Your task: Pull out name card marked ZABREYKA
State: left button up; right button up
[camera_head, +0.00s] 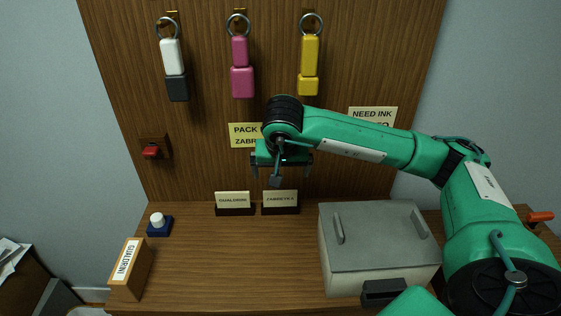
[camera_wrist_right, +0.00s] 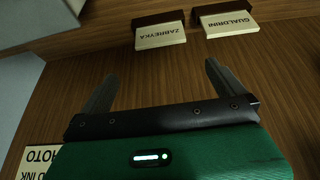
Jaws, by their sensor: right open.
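The name card marked ZABREYKA (camera_head: 280,197) stands in a dark holder (camera_head: 281,210) on the desk, close to the wooden back panel. In the right wrist view the card (camera_wrist_right: 160,35) shows upside down at the top, beyond the fingertips. My right gripper (camera_head: 281,172) is above the card in the head view, with its fingers apart; the wrist view also shows them spread and empty (camera_wrist_right: 160,80). The gripper is not touching the card. My left gripper is in neither view.
A GUALDRINI card (camera_head: 233,199) stands in a holder just left of the ZABREYKA one. A grey lidded box (camera_head: 375,240) is at the right. A wooden block marked GUALDRINI (camera_head: 130,268) and a blue-based white button (camera_head: 158,223) are at the left. The desk's middle is clear.

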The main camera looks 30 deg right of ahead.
aim_at(280, 191)
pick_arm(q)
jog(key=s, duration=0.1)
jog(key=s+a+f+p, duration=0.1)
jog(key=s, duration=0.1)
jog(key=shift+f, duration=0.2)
pick_arm(e)
jog(key=x, duration=1.3)
jog(key=shift+f, duration=0.15)
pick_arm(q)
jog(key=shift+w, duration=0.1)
pick_arm(e)
jog(key=shift+c, duration=0.2)
jog(key=c, duration=0.7)
jog(key=shift+o, duration=1.4)
jog(key=c, duration=1.2)
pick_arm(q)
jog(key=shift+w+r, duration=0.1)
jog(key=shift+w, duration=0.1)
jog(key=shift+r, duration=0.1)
pick_arm(e)
jog(key=shift+r, duration=0.4)
pick_arm(q)
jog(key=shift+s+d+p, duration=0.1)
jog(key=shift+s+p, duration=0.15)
jog(key=shift+p, duration=0.05)
pick_arm(e)
jog(key=shift+r, duration=0.2)
